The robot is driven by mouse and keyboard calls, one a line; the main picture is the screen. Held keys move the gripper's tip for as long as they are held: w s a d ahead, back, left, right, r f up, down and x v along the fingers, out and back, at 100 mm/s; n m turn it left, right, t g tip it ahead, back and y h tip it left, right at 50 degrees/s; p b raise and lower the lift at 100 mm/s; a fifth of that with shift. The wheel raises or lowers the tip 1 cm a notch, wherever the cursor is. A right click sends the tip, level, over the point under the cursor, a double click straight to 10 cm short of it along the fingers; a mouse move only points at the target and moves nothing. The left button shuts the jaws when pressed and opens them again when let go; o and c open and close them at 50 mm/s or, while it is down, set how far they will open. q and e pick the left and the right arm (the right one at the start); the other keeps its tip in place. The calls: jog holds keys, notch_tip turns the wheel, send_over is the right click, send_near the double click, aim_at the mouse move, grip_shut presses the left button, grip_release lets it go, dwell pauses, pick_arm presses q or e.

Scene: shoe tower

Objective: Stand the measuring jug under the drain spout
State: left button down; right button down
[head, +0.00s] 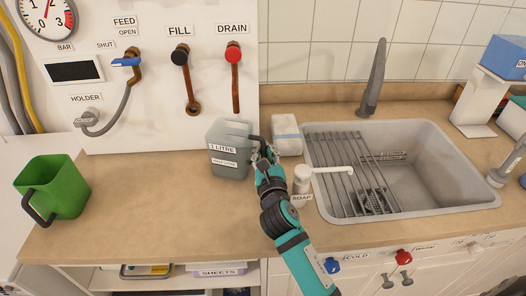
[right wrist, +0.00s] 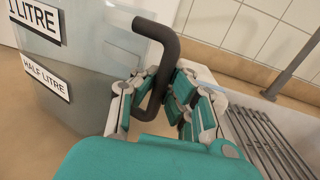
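The measuring jug (head: 228,166) is a see-through grey jug with "1 LITRE" and "HALF LITRE" labels. It is upright on or just above the counter, below the DRAIN pipe (head: 236,92) in the picture; whether its mouth is directly under the pipe's end, I cannot tell. Its dark handle (right wrist: 170,45) faces right. My right gripper (head: 264,160) has its fingers on both sides of the handle and looks shut on it. The jug also fills the left of the right wrist view (right wrist: 85,85). My left gripper is not in view.
A soap dispenser (head: 302,184) stands close to my right arm, and a pale block (head: 286,134) sits behind it. The sink (head: 440,206) with its rack is on the right. A green jug (head: 62,188) stands at the left. The counter between the jugs is clear.

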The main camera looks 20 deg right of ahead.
jog(key=c, duration=1.5)
grip_release()
jog(key=shift+r, duration=0.1)
jog(key=s, duration=0.4)
jog(key=s+a, duration=0.1)
jog(key=s, duration=0.3)
jog(key=s+a+b, duration=0.1)
jog(key=s, duration=0.2)
jog(key=shift+s+a, duration=0.15)
jog(key=shift+s, duration=0.25)
